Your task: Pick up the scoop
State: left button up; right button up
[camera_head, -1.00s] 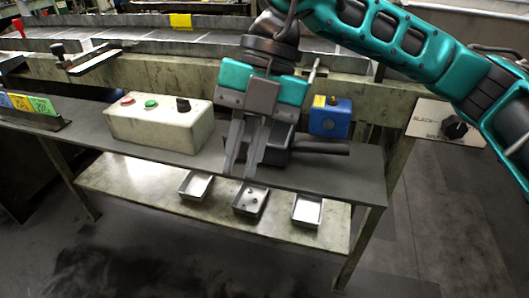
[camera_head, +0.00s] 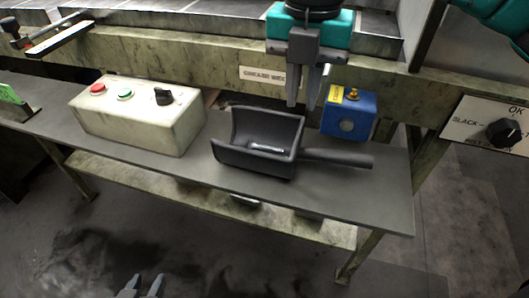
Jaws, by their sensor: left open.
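The black scoop (camera_head: 258,158) lies on the dark upper shelf, its open end to the left and its handle (camera_head: 340,159) pointing right. A small metal bolt-like piece (camera_head: 267,149) lies inside it. My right gripper (camera_head: 302,104) points down in the air near the scoop's back right rim, its two fingers apart with nothing between them. It appears apart from the scoop. My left gripper (camera_head: 141,287) shows only as two fingertips at the bottom edge, apart and empty, low and well away from the scoop.
A blue box (camera_head: 348,117) stands close behind the handle. A cream control box (camera_head: 140,118) with buttons and a knob stands left of the scoop. The shelf (camera_head: 330,187) is clear in front of the handle. Metal trays below are mostly hidden.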

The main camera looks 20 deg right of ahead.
aim_at(299, 137)
jog(key=f, duration=0.7)
jog(key=shift+s+f, duration=0.2)
jog(key=shift+f, duration=0.2)
grip_shut()
jog(key=shift+r, duration=0.1)
dwell(1.0)
